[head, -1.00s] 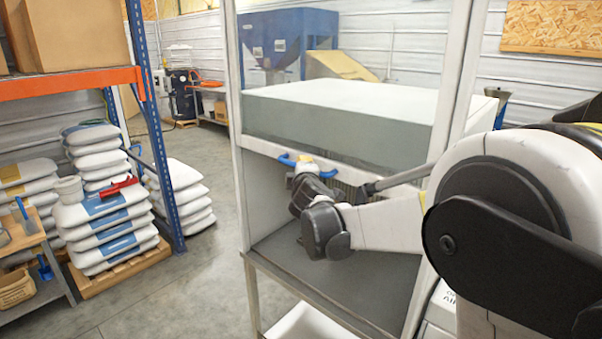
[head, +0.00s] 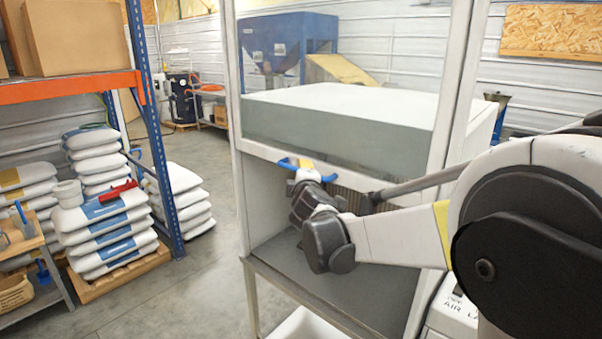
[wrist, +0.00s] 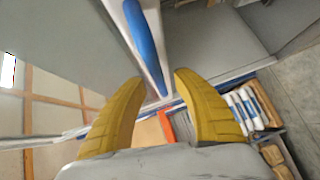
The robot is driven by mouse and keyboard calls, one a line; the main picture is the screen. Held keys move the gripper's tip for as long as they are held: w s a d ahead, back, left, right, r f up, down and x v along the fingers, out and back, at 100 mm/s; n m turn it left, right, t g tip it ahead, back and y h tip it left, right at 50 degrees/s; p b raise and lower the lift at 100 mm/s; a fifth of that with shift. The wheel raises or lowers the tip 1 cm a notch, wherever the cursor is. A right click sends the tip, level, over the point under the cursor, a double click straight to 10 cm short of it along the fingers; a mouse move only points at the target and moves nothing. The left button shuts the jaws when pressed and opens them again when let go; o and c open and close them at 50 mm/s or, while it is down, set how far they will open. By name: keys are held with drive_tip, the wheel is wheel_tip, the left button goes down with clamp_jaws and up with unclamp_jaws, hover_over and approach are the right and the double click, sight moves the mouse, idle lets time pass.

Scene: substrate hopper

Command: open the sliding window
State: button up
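The sliding window (head: 340,145) is a clear pane with a white lower rail on a white cabinet. It hangs partway down, with an opening below it. A blue handle (head: 287,161) is on the rail's left part; in the wrist view the blue handle (wrist: 147,45) runs between and beyond my fingertips. My gripper (head: 304,166) is at the handle in the head view. The wrist view shows my gripper (wrist: 160,76) with its yellow fingers apart. The handle's near end lies around the gap between the tips; contact cannot be told.
The cabinet's grey work surface (head: 330,285) lies below the window. A blue hopper (head: 288,38) stands behind the cabinet. At left are an orange-beamed rack (head: 70,85) and stacked white bags (head: 105,225). Grey floor (head: 205,270) is clear between the bags and the cabinet.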

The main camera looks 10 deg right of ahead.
drive_tip(key=s+a+r, duration=0.1)
drive_tip(key=s, duration=0.8)
drive_tip(key=shift+s+a+r, duration=0.2)
drive_tip(key=shift+s, duration=0.1)
drive_tip(key=s+d+f+m+g+h+b, duration=0.25)
drive_tip(key=s+d+f+m+b, duration=0.3)
drive_tip(key=s+f, duration=0.3)
drive_tip(key=s+a+f+m+g+y+b, duration=0.1)
drive_tip(key=s+f+m+g+y+b, duration=0.1)
drive_tip(key=s+f, duration=0.9)
drive_tip(key=s+a+f+m+g+y+b, duration=0.2)
drive_tip(key=s+f+m+g+b, duration=0.2)
drive_tip(key=s+f+m+b, duration=0.3)
drive_tip(key=s+f+b, duration=0.2)
drive_tip(key=s+f, duration=0.2)
drive_tip(key=f, duration=0.1)
drive_tip(key=shift+a+g+y, duration=0.25)
drive_tip(key=shift+g+y, duration=0.1)
